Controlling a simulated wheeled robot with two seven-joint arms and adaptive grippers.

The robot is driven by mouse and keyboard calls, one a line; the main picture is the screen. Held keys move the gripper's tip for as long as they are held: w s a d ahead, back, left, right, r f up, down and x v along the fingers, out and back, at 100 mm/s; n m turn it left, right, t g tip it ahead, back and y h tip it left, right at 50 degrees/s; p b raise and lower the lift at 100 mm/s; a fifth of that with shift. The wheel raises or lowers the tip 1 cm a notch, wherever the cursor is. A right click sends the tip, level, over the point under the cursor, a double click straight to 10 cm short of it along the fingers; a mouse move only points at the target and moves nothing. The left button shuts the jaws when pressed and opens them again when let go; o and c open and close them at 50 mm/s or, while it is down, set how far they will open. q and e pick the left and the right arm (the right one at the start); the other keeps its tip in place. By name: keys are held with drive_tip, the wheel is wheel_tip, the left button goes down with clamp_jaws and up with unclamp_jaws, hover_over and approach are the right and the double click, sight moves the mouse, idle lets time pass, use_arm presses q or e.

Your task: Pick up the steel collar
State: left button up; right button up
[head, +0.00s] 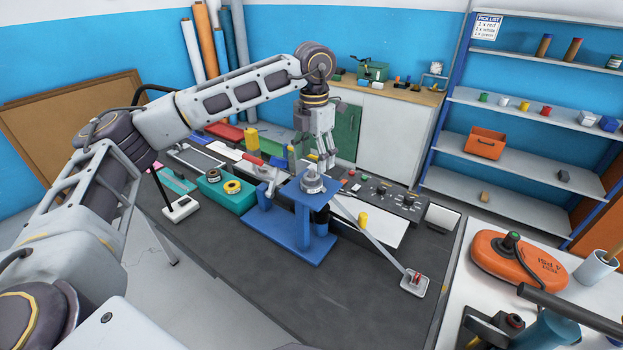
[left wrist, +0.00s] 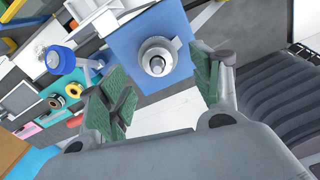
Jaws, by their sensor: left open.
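The steel collar (head: 312,185) is a round silvery ring lying on the flat top of the blue stand (head: 290,230). In the left wrist view the collar (left wrist: 157,66) sits on the blue top plate (left wrist: 128,42), with a bright rounded metal piece in its centre. My left gripper (head: 325,163) points down just above the collar, open and empty. In the left wrist view its green-padded fingers (left wrist: 160,92) are apart, with the collar beyond them and between their directions. I cannot tell the exact gap between fingertips and collar. My right gripper is not in view.
A teal tray (head: 220,190) with tape rolls and a red-handled clamp (head: 262,163) stand left of the stand. A metal rod runs from the stand to a small grey plate (head: 414,284). An orange case (head: 515,262) lies on the white table at right. The dark table front is clear.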

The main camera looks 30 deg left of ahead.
sight(312, 169)
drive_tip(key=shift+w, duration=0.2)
use_arm(q)
drive_tip(key=shift+a+f, duration=0.2)
drive_tip(key=shift+f, duration=0.7)
wheel_tip(312, 169, down, 2)
drive_tip(key=shift+s+a+p, duration=0.1)
drive_tip(key=shift+p, duration=0.35)
drive_tip(key=shift+f, duration=0.7)
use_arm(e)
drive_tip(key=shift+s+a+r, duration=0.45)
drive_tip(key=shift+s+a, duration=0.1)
use_arm(q)
drive_tip(key=c, duration=1.1)
